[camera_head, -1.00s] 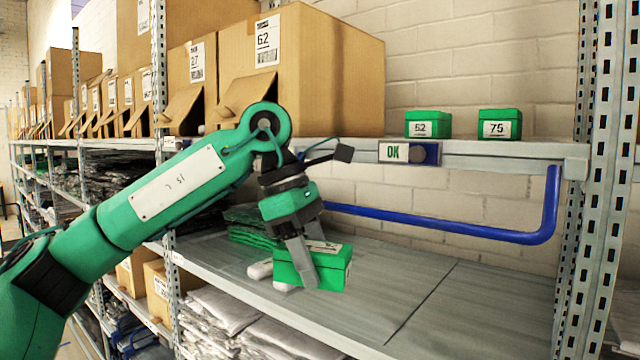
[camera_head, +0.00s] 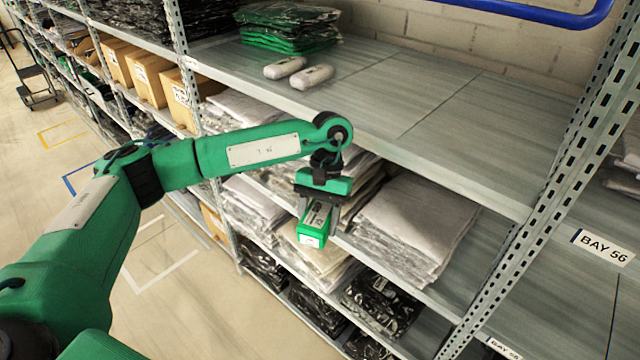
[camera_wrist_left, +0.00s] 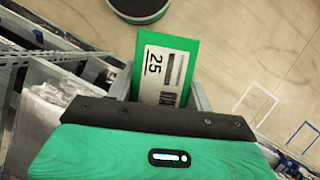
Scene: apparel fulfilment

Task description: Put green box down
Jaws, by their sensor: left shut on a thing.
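The green box (camera_head: 314,226) with a white label is held in my left gripper (camera_head: 322,212) in the head view. The gripper is shut on it, and the box hangs in front of the shelf with folded grey packs. In the left wrist view the box (camera_wrist_left: 165,70) shows a label reading 25, between the fingers, with floor behind it. Whether the box touches anything beneath is not clear. My right gripper is not in view.
The upper grey shelf (camera_head: 440,110) is largely bare, with two white rounded items (camera_head: 298,76) and green bagged garments (camera_head: 285,28) at its back left. A perforated upright (camera_head: 530,210) stands at right.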

